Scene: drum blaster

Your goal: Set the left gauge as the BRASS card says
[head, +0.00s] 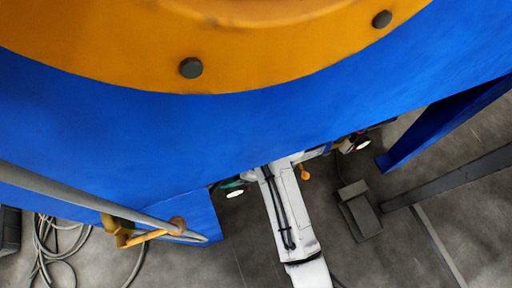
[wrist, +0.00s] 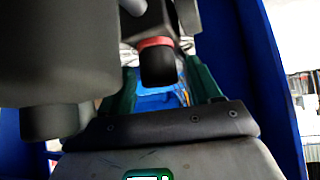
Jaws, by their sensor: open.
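My gripper (wrist: 163,88) shows in the wrist view, with its green fingers spread apart. A dark knob-like part with a red band (wrist: 155,42) hangs in front of the gap between the fingers. I cannot tell whether it touches them. A large dark rounded body (wrist: 58,60) fills the left of that view and hides part of the left finger. In the head view, my white arm reaches up under the blue panel (head: 150,135), which hides much of its far end. I cannot make out a gauge face or the BRASS card in either view.
An orange ring with dark bolts (head: 120,55) sits on the blue panel. A grey pedal-like box (head: 358,210) and a blue leg (head: 440,125) stand at right.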

